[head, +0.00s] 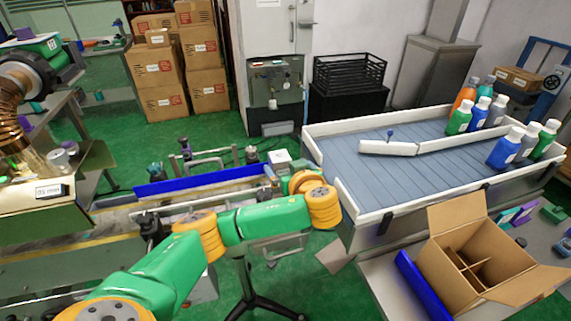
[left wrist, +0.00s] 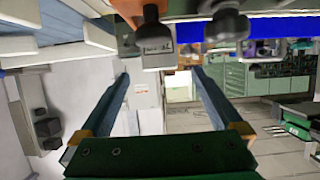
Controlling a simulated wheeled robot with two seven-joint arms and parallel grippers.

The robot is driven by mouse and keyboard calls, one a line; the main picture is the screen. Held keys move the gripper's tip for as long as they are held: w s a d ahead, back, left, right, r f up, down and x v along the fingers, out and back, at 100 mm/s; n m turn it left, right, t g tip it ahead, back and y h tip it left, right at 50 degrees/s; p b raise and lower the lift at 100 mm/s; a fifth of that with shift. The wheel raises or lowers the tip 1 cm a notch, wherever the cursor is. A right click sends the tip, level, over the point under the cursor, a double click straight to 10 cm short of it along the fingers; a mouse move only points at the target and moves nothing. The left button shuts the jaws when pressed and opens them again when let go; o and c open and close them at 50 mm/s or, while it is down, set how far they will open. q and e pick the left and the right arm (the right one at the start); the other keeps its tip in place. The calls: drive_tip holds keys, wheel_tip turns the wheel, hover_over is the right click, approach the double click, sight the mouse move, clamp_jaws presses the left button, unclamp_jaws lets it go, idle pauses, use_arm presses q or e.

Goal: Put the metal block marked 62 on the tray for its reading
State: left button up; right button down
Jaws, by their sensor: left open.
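My left gripper (head: 274,173) is mostly behind its own yellow wrist joints in the head view. In the left wrist view the left gripper (left wrist: 161,76) is open, with its two fingers apart and nothing between the tips. A small pale block (head: 280,158) stands just past the gripper in the head view. A grey block with a dark-marked face (left wrist: 158,53) shows beyond the fingertips in the left wrist view, apart from them. Its marking is too blurred to read as 62. I cannot make out which surface is the reading tray. My right gripper is not in view.
A blue rail (head: 200,181) runs left of the gripper. The conveyor (head: 440,130) at right has white side walls and several bottles (head: 503,152). An open carton (head: 470,250) stands front right. A machine with a small display (head: 50,191) stands at left.

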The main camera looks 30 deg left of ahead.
sight(282, 163)
use_arm(q)
drive_tip(key=p+x, duration=0.1)
drive_tip(key=x, duration=0.6)
drive_tip(key=shift+w+a+f, duration=0.1)
drive_tip(key=shift+f, duration=0.05)
clamp_jaws()
